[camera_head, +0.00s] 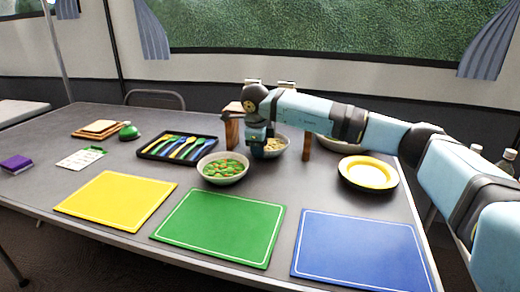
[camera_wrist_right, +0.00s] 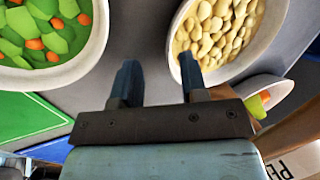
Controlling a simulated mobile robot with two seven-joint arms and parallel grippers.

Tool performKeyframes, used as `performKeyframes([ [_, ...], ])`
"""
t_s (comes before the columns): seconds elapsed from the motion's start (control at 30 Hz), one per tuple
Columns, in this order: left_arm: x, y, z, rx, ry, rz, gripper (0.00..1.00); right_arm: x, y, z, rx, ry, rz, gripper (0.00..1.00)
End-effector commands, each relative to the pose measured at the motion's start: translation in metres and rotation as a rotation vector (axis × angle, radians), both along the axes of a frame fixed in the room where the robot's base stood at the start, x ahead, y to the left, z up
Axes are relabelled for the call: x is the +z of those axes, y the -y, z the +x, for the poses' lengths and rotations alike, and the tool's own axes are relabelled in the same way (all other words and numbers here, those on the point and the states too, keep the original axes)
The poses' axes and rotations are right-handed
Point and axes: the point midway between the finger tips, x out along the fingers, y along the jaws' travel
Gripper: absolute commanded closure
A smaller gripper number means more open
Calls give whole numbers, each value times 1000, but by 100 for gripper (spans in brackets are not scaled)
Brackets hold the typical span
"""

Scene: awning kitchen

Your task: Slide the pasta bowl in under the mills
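The pasta bowl (camera_head: 279,150) is white with pale pasta and stands near the table's far side, partly hidden by my right gripper (camera_head: 264,150). In the right wrist view the pasta bowl (camera_wrist_right: 232,65) lies at the upper right. My right gripper (camera_wrist_right: 158,82) is open there, with nothing held. One finger overlaps the bowl's near rim in the picture and the other is outside it; I cannot tell if they touch. A wooden stand shows as a left post (camera_head: 232,130) and right post (camera_head: 307,146). My arm hides its top and most of the mills. My left gripper is out of view.
A vegetable bowl (camera_head: 222,169) stands close to the left of the pasta bowl. A cutlery tray (camera_head: 152,151) is further left and yellow plates (camera_head: 367,174) are right. Yellow (camera_head: 118,200), green (camera_head: 220,226) and blue (camera_head: 360,248) mats lie in front.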

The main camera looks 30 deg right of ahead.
Motion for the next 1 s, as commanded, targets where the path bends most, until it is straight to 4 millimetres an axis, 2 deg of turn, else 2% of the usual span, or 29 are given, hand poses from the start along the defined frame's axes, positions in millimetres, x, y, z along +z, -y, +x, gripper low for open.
performKeyframes([
  [0.03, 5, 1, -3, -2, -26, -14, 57, 18, -3, -2, 2, 3, 0, 60],
  [0.1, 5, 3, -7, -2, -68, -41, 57, 34, -6, -5, 1, 3, 1, 60],
  [0.27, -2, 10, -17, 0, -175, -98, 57, 69, -14, -12, 2, 3, 1, 60],
  [0.4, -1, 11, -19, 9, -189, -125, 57, 91, -19, -17, 0, 1, 0, 60],
  [0.6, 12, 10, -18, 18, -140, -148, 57, 107, -23, -21, 0, -1, 1, 60],
  [1.0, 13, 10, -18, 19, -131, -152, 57, 108, -23, -22, 0, -1, 1, 60],
])
